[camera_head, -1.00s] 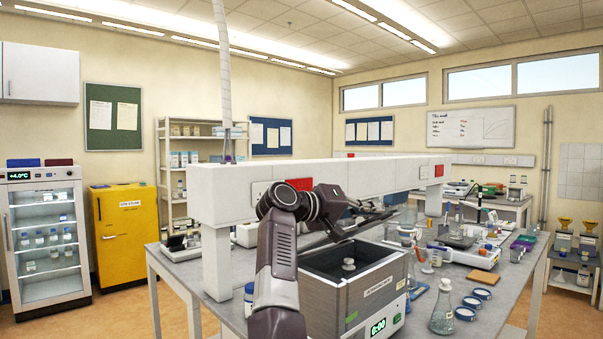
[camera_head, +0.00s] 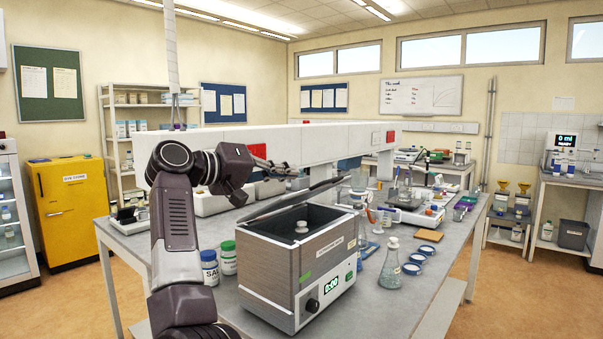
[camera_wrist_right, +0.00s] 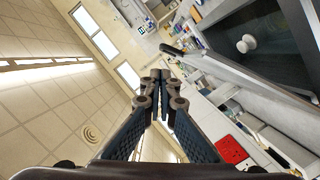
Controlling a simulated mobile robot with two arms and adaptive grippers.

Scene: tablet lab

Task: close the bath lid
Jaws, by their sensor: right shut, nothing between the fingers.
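The grey bath (camera_head: 268,275) stands on the bench with a green digital display on its front. Its lid (camera_head: 290,202) is partly open, a thin dark slab tilted up toward the right and seen nearly edge-on. Inside the dark basin is a small white knob-like piece (camera_head: 301,227); it also shows in the right wrist view (camera_wrist_right: 246,43). My right gripper (camera_head: 297,171) is beyond and above the lid, pointing right. In the right wrist view its fingers (camera_wrist_right: 160,76) are together and empty, apart from the lid's edge (camera_wrist_right: 240,78). My left gripper is out of view.
A long white raised beam (camera_head: 300,142) runs behind the bath.

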